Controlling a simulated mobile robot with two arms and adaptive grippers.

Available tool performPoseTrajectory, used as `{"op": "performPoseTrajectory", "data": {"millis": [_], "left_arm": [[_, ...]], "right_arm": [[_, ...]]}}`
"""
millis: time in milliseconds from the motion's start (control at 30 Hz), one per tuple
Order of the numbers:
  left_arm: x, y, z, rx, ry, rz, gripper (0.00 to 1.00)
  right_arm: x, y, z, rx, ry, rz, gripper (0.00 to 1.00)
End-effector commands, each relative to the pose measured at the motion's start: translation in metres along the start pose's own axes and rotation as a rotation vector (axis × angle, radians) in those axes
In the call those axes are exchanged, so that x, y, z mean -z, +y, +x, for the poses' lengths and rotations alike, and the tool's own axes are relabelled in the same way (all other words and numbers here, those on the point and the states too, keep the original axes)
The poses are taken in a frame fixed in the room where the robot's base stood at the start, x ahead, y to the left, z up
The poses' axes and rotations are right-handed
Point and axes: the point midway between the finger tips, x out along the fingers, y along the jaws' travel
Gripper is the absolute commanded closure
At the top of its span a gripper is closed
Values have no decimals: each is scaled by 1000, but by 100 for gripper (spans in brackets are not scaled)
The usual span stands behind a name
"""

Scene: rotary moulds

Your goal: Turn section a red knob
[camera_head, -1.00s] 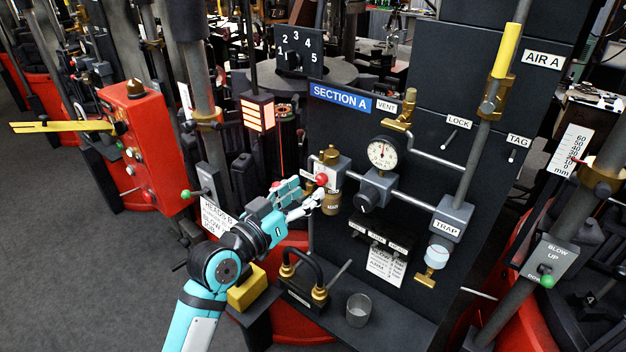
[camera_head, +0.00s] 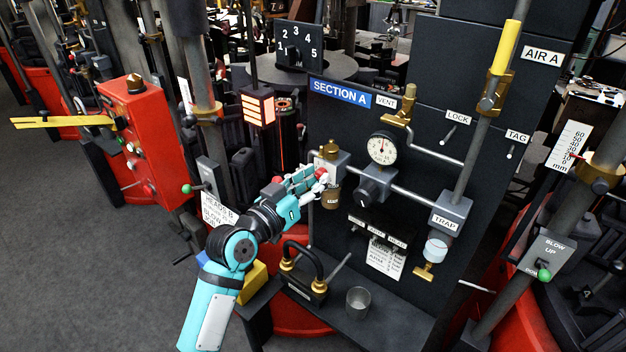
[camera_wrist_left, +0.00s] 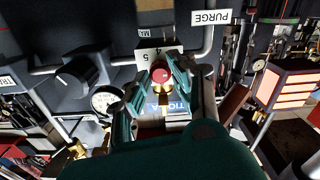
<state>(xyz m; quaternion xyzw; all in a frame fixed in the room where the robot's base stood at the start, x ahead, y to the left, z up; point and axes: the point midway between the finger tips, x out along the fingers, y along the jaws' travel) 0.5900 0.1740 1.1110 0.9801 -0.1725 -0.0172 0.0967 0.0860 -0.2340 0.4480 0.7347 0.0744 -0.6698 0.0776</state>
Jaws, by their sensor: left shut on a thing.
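The red knob (camera_head: 321,173) sits on a small valve block with brass fittings, left of the gauge on the dark SECTION A panel (camera_head: 340,95). My left gripper (camera_head: 317,180) reaches it from the lower left and its fingers partly cover it. In the left wrist view the red knob (camera_wrist_left: 160,73) lies between the two teal fingers of my left gripper (camera_wrist_left: 160,70), which are shut on it. A brass stem shows below the knob there. My right gripper is in neither view.
A pressure gauge (camera_head: 382,149) and a black knob (camera_head: 373,187) are to the right of the red knob. A black handle (camera_head: 302,266) and a metal cup (camera_head: 359,301) are below. A red control box (camera_head: 148,143) stands to the left.

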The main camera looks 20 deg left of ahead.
Motion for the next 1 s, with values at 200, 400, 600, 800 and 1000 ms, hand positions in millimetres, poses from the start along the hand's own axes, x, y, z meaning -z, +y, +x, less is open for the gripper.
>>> {"op": "performPoseTrajectory", "data": {"millis": [200,400,600,800,1000], "left_arm": [[0,0,0,1,0,-10,100],[2,0,0,1,-2,-78,100],[3,0,0,1,-2,-216,100],[3,0,0,2,-2,-389,100],[3,-1,0,2,0,-548,100]], "right_arm": [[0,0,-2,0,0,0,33],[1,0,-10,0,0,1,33],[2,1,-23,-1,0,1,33],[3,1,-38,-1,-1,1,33],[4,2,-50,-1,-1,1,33]]}}
